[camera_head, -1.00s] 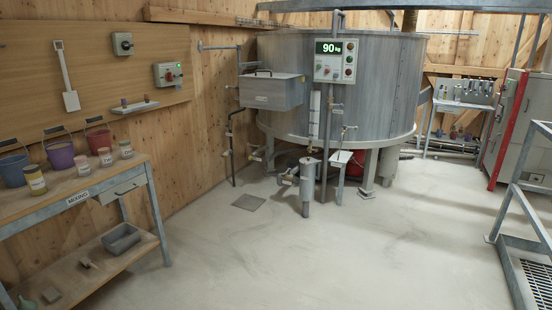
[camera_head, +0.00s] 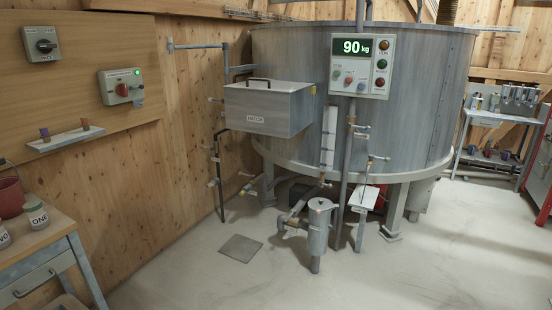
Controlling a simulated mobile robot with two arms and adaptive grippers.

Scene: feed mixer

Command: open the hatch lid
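The hatch is a grey metal box (camera_head: 268,108) mounted on the left front of the big round mixer tank (camera_head: 300,50). A small label that I read as "HATCH" is on its front. Its flat lid (camera_head: 285,86) lies closed on top. A dark bar handle (camera_head: 257,80) stands on the lid towards the back left. Neither of my grippers is in view.
A control panel (camera_head: 360,66) reading "90 kg" is on the tank. Pipes, a small grey cylinder (camera_head: 318,225) and a sloped white tray (camera_head: 364,197) stand below. A bench (camera_head: 40,250) is at left. The floor (camera_head: 190,275) in front is clear.

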